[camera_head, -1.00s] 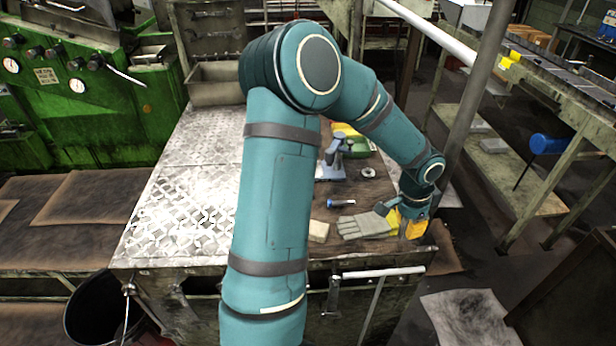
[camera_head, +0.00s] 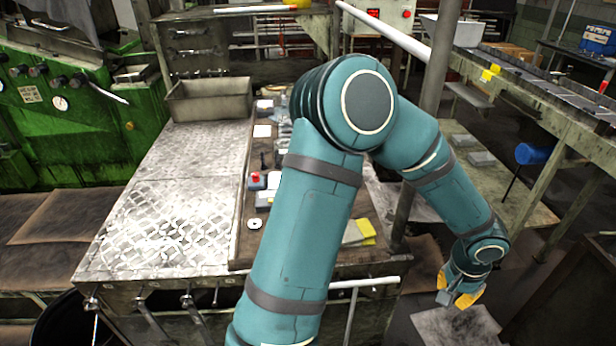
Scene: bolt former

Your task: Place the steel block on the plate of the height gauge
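I cannot make out the steel block or the height gauge's plate; my raised teal arm covers much of the tabletop. My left gripper (camera_head: 456,298), with yellow and grey fingers, hangs low on the right, beyond the table's right edge and clear of it. Its fingers look apart, with nothing visible between them, though they are small in view. My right gripper is not in view.
The metal-topped table (camera_head: 165,225) carries a brown board with a red-topped device (camera_head: 256,179), a pale ring (camera_head: 254,224) and a partly hidden grey-yellow glove (camera_head: 354,236). A grey bin (camera_head: 208,98) stands behind. A post (camera_head: 433,90) and a rack (camera_head: 545,120) are on the right.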

